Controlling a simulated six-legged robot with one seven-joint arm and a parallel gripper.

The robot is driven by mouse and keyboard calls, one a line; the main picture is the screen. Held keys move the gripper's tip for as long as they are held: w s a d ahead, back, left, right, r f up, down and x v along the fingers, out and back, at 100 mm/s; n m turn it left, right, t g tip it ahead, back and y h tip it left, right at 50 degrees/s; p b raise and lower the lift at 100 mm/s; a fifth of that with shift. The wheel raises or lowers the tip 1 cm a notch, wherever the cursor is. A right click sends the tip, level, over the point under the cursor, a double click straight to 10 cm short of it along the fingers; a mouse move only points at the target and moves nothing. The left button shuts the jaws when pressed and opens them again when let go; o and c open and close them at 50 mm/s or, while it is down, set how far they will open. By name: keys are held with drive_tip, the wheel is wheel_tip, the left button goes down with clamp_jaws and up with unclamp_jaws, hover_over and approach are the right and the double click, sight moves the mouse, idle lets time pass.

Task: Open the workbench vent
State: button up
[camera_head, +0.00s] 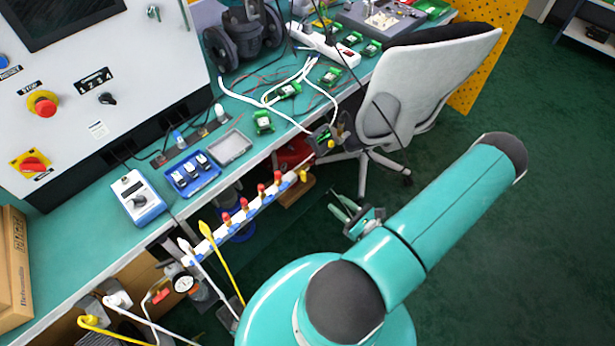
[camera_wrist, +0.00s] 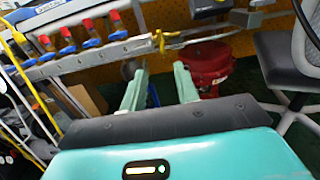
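A metal manifold rail (camera_head: 228,231) runs along the front edge of the workbench (camera_head: 262,150). Several red-handled valves with blue bodies sit on it, one of them (camera_head: 262,190) near its right part. A yellow fitting (camera_head: 303,176) is at the rail's right end. In the wrist view the rail (camera_wrist: 88,54) runs across the upper left, and the yellow fitting (camera_wrist: 160,41) lies just beyond my fingertips. I cannot tell which part is the vent. My gripper (camera_head: 336,201) is to the right of the rail, apart from it. In the wrist view my gripper (camera_wrist: 160,69) is open and empty.
A grey office chair (camera_head: 425,75) stands right of the bench, close to my arm. A red rounded object (camera_wrist: 207,65) is below the bench edge. A yellow cable (camera_head: 222,262) hangs by the rail's left end. Green floor (camera_head: 540,200) is clear at the right.

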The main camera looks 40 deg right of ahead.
sight(304, 176)
drive_tip(key=w, duration=1.3)
drive_tip(key=shift+w+a, duration=0.15)
drive_tip(key=shift+w, duration=0.1)
clamp_jaws()
